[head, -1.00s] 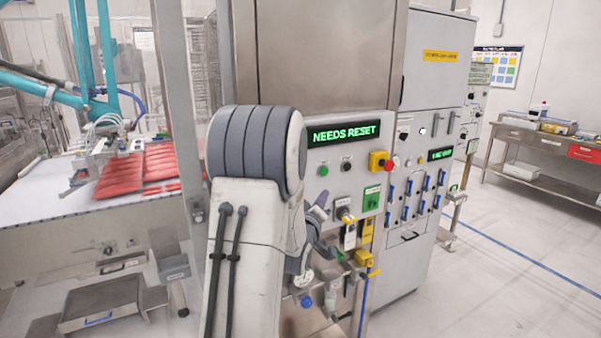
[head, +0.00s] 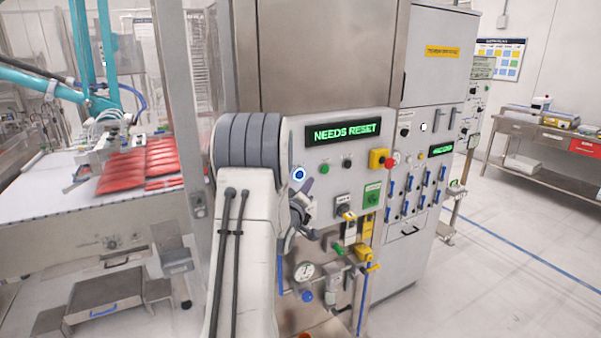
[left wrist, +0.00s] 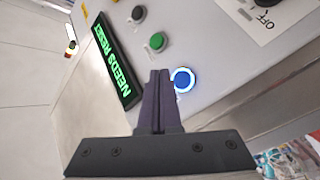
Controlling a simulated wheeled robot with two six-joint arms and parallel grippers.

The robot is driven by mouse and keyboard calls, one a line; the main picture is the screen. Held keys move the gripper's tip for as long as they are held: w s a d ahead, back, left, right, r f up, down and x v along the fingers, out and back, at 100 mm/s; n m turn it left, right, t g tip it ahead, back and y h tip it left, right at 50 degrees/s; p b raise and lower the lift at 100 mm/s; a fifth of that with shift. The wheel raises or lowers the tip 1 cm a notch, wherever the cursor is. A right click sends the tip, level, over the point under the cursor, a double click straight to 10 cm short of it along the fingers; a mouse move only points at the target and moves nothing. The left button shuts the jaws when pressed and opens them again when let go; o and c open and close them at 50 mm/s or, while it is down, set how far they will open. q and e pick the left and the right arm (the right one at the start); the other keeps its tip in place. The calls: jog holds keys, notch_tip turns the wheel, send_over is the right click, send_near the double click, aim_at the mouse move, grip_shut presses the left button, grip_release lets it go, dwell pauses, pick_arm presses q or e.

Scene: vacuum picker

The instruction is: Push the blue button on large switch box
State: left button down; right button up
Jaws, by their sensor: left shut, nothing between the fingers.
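In the left wrist view the blue button (left wrist: 183,79) glows just right of my left fingertips (left wrist: 159,76). The fingers are shut with nothing between them. I cannot tell whether they touch the panel. In the head view my left gripper (head: 307,187) is partly hidden behind my own arm, just below the button. My right gripper is in neither view.
Beside the blue button are a green button (head: 324,169) and a black button (head: 347,163). A red emergency knob on a yellow base (head: 380,160) sits further right. Valves and a gauge (head: 304,271) are below. The floor at right is clear.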

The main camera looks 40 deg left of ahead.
aim_at(300, 175)
pick_arm(q)
jog(key=shift+w+a, duration=0.25)
jog(key=shift+a, duration=0.4)
jog(key=shift+w+a, duration=0.25)
jog(key=shift+a, duration=0.35)
jog(key=shift+a, duration=0.1)
dwell(1.1)
jog(key=shift+w+a+b, duration=0.2)
jog(key=shift+a+b, duration=0.1)
jog(key=shift+b, duration=0.05)
jog(key=shift+w+a, duration=0.15)
jog(key=shift+a, duration=0.15)
dwell(0.6)
jog(key=shift+d, duration=0.15)
jog(key=shift+s+d+b, duration=0.3)
jog(key=shift+d+b, duration=0.1)
jog(key=shift+d, duration=0.15)
